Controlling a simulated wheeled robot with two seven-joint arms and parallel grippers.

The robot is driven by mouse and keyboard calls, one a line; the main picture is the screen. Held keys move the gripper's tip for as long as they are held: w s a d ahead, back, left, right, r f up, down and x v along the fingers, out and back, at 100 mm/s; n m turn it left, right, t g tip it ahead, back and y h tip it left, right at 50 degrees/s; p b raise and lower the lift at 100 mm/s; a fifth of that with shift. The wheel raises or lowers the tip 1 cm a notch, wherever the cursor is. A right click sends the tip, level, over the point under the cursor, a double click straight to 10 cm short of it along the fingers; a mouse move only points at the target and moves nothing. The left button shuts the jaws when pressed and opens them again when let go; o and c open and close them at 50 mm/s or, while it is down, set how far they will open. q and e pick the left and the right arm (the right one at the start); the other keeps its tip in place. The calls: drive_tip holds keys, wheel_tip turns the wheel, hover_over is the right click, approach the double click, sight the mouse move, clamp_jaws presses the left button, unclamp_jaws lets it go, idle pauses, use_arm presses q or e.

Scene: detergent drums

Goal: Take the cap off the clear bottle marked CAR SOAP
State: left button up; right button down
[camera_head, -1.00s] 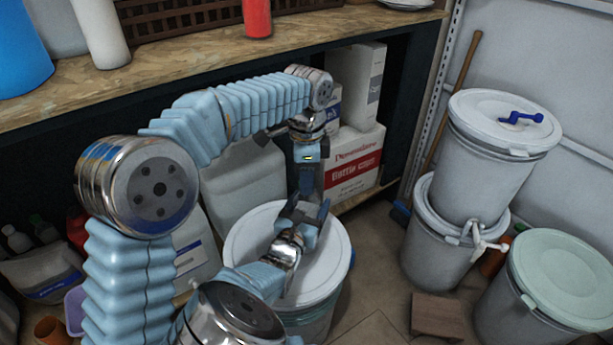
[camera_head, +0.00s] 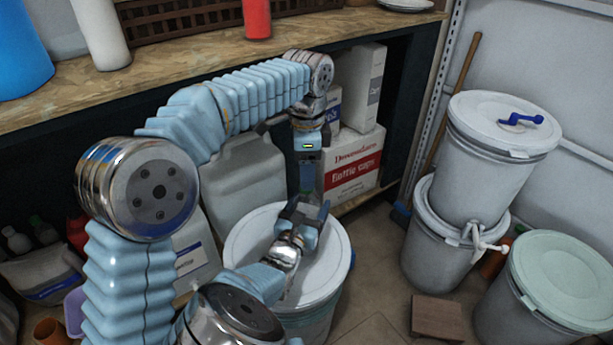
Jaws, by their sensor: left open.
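I cannot make out a clear bottle marked CAR SOAP or its cap; my arms cover part of the scene. My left gripper (camera_head: 308,186) hangs down over the far part of a white-lidded drum (camera_head: 250,240), in front of the shelf boxes. It is open. My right gripper (camera_head: 309,212) comes up from the bottom of the picture, over the same lid and just below the left one. The two overlap in this view, and whatever is between them is hidden. Whether the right jaws hold anything does not show.
A large translucent jug (camera_head: 240,178) stands behind the drum. Stacked white drums (camera_head: 497,165), a green-lidded drum (camera_head: 562,275) and a brown block (camera_head: 437,317) are at right. The workbench (camera_head: 180,75) runs above.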

use_arm(q)
drive_tip(key=shift+r, duration=0.8)
drive_tip(key=m, duration=0.2)
drive_tip(key=r+m, duration=0.1)
drive_tip(key=m, duration=0.3)
drive_tip(key=shift+d+r, duration=0.15)
drive_tip(key=shift+r, duration=0.1)
drive_tip(key=m, duration=0.1)
drive_tip(key=r+m, duration=0.1)
drive_tip(key=m, duration=0.2)
drive_tip(key=shift+r+m, duration=0.3)
drive_tip(key=shift+f+m, duration=0.1)
drive_tip(key=shift+m, duration=0.2)
wheel_tip(320, 180, down, 8)
drive_tip(key=shift+r, duration=0.2)
